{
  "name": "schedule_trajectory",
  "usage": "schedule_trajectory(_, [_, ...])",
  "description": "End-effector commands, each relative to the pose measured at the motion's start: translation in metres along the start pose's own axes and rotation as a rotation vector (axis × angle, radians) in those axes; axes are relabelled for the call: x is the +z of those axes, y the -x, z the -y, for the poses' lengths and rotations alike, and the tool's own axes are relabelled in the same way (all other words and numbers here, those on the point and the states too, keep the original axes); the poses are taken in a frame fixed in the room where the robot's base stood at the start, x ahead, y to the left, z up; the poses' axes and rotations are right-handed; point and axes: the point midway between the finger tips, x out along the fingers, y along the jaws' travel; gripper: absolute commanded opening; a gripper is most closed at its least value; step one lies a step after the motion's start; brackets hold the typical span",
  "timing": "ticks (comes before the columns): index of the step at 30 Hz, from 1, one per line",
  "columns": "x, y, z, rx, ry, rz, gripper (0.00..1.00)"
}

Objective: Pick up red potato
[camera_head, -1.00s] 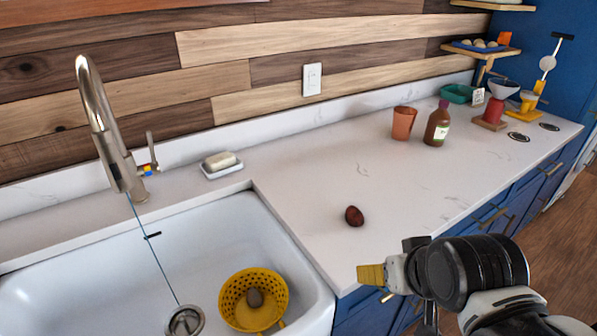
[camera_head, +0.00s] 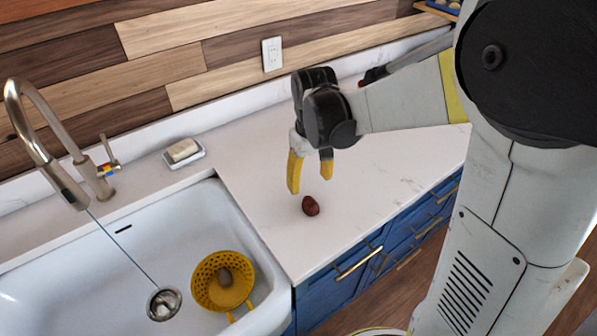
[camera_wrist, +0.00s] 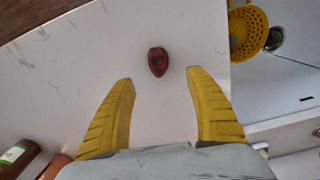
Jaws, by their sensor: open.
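The red potato (camera_head: 310,205) is a small dark red oval lying on the white counter, to the right of the sink. My gripper (camera_head: 311,182) is above the counter with its yellow fingers pointing down, just behind and above the potato in the head view. It is open and empty. In the wrist view, the potato (camera_wrist: 158,62) lies beyond the fingertips, roughly centred on the gap between the two fingers (camera_wrist: 160,78), and nothing touches it.
A soap dish (camera_head: 184,158) stands behind the sink near the faucet (camera_head: 38,150). In the wrist view, a brown bottle (camera_wrist: 18,157) lies at lower left. Counter around the potato is clear.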

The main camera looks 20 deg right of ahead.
Motion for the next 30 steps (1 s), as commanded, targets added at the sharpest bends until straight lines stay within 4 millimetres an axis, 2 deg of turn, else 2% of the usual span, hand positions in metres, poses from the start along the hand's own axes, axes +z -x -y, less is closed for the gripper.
schedule_trajectory(3, [0.000, -0.025, 0.000, 0.000, 0.000, 0.001, 0.65])
schedule_trajectory(6, [0.000, -0.041, 0.000, 0.000, 0.000, 0.001, 0.65])
schedule_trajectory(14, [0.001, -0.059, -0.001, 0.000, -0.001, 0.000, 0.65])
schedule_trajectory(21, [0.003, -0.096, -0.004, 0.000, -0.001, -0.001, 0.65])
schedule_trajectory(24, [0.003, -0.104, -0.003, 0.000, -0.001, -0.001, 0.65])
schedule_trajectory(30, [0.003, -0.102, -0.003, 0.000, -0.001, -0.001, 0.65])
